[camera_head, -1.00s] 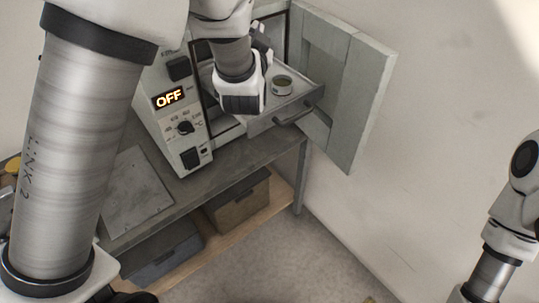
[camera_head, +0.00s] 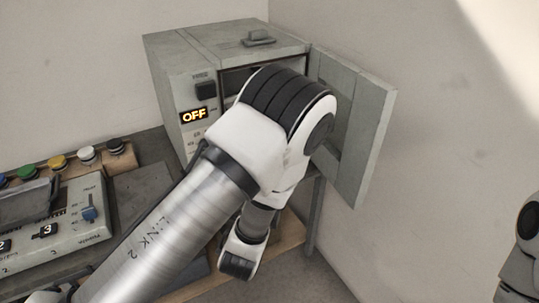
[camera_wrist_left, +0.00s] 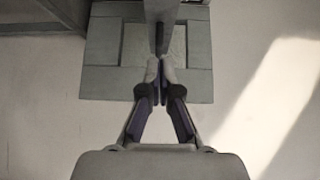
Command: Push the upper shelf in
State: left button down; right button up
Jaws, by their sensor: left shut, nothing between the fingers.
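The grey cabinet (camera_head: 225,42) has a lit OFF display, and its door (camera_head: 372,135) stands open to the right. My left arm crosses in front of its opening in the head view and hides the upper shelf there. My left gripper (camera_wrist_left: 158,78) shows in the left wrist view, its two fingers shut together and empty. A narrow grey piece (camera_wrist_left: 160,14) lies just beyond the fingertips; I cannot tell if it is part of the shelf or if they touch. The open door (camera_wrist_left: 102,52) is behind it. My right gripper is out of view.
A control box (camera_head: 70,225) and a row of coloured buttons (camera_head: 57,162) are on the bench at left. The wall is close behind the open door.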

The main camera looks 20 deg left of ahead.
pick_arm(q)
jog(key=w+a, duration=0.3)
jog(key=w, duration=0.7)
jog(key=shift+a+r, duration=0.15)
jog(key=shift+a, duration=0.25)
jog(key=shift+w, duration=0.15)
jog(key=w+a+b, duration=0.1)
jog(key=w+a, duration=0.2)
jog(key=a, duration=0.1)
jog(key=w+a+b, duration=0.2)
jog(key=w+a, duration=0.2)
jog(key=a, duration=0.1)
jog(key=w+a+b, duration=0.1)
jog(key=w+a, duration=0.2)
jog(key=a, duration=0.2)
jog(key=shift+w+b, duration=0.4)
jog(key=shift+w+a, duration=0.45)
jog(key=shift+a, duration=0.15)
